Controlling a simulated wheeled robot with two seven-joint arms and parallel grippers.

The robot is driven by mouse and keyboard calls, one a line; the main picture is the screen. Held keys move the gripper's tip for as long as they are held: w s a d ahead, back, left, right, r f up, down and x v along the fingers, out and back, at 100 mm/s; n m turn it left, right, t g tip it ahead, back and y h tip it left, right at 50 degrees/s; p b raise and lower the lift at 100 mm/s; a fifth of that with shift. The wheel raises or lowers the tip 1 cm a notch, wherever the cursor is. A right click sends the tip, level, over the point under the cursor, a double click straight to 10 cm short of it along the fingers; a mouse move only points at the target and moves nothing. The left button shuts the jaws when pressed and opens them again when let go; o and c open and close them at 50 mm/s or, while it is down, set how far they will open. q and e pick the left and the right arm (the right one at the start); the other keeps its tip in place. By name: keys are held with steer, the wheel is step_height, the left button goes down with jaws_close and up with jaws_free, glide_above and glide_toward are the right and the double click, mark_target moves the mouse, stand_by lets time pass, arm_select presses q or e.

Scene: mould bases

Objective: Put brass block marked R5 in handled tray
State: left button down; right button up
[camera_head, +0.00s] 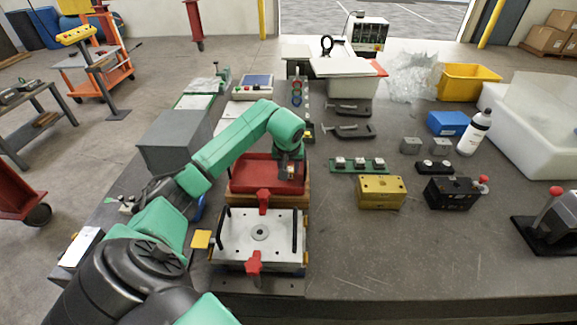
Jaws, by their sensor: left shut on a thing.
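My left arm reaches in from the left, and its gripper (289,171) points down over the right part of a red tray (243,181). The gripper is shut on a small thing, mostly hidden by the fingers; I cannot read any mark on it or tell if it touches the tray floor. The red tray sits behind a pale plate (236,242) with two black side handles and red clamps. A yellow brass-coloured block (381,192) with holes stands to the right; a small yellow piece (201,239) is left of the plate. My right gripper is not in view.
A green strip with several small blocks (358,165), a black block with a red knob (452,193), grey cubes (411,146) and a white bottle (475,132) stand to the right. A grey box (176,143) is behind my arm.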

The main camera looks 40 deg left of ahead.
arm_select(q)
steer(key=shift+f, duration=0.1)
steer(key=c, duration=0.7)
jaws_free()
steer(key=shift+c, duration=0.2)
steer(key=shift+s+r, duration=0.1)
steer(key=shift+r, duration=0.35)
steer(key=b+v, duration=0.2)
steer(key=v, duration=0.9)
steer(key=shift+d+r, duration=0.15)
steer(key=shift+d, duration=0.05)
steer(key=shift+r, duration=0.1)
